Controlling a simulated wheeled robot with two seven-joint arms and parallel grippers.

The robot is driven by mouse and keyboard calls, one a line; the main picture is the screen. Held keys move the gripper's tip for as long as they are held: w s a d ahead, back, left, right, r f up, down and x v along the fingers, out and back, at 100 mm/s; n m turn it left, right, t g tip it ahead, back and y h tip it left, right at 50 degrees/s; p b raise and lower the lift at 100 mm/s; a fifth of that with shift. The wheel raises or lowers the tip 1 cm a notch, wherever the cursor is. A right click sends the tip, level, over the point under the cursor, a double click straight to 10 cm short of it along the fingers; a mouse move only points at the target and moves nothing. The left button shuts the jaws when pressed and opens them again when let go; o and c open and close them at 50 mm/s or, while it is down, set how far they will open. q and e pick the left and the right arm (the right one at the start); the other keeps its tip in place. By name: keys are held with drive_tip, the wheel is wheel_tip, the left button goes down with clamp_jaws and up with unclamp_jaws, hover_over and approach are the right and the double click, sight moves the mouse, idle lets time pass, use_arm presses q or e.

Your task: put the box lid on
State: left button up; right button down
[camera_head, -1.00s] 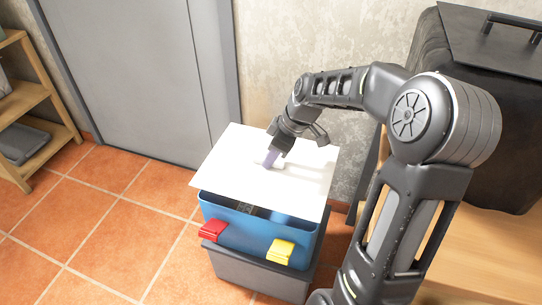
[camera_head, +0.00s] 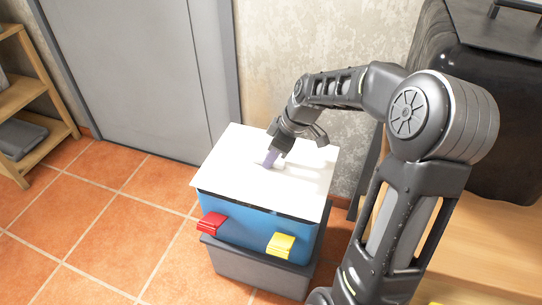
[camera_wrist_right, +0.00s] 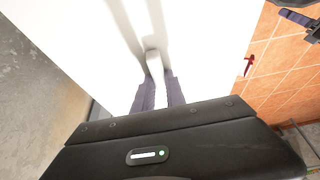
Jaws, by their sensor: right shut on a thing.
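The white lid (camera_head: 235,165) lies flat over the top of the blue box (camera_head: 255,222) in the head view, and the box's opening is covered. A thin dark line shows under the lid's front edge; I cannot tell whether it rests fully on the rim. My right gripper (camera_head: 271,157) is shut on the lid's pale handle (camera_wrist_right: 153,62), pointing down from above. A dark gripper part, seemingly my left gripper (camera_wrist_right: 303,20), shows at the right wrist view's top corner.
The box stands on a dark grey block (camera_head: 255,268) on the tiled floor (camera_head: 110,235). A grey door (camera_head: 140,80) and wall are behind. A wooden shelf (camera_head: 40,80) stands at left, a wooden table (camera_head: 490,240) with a black case (camera_head: 485,120) at right.

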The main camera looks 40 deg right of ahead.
drive_tip(key=shift+f+b, duration=0.7)
drive_tip(key=shift+f, duration=0.4)
drive_tip(key=shift+f, duration=0.25)
drive_tip(key=c, duration=1.3)
unclamp_jaws()
drive_tip(key=shift+r, duration=0.1)
drive_tip(key=p+v, duration=0.2)
drive_tip(key=v, duration=0.5)
drive_tip(key=shift+s+d+r, duration=0.1)
drive_tip(key=shift+r, duration=0.25)
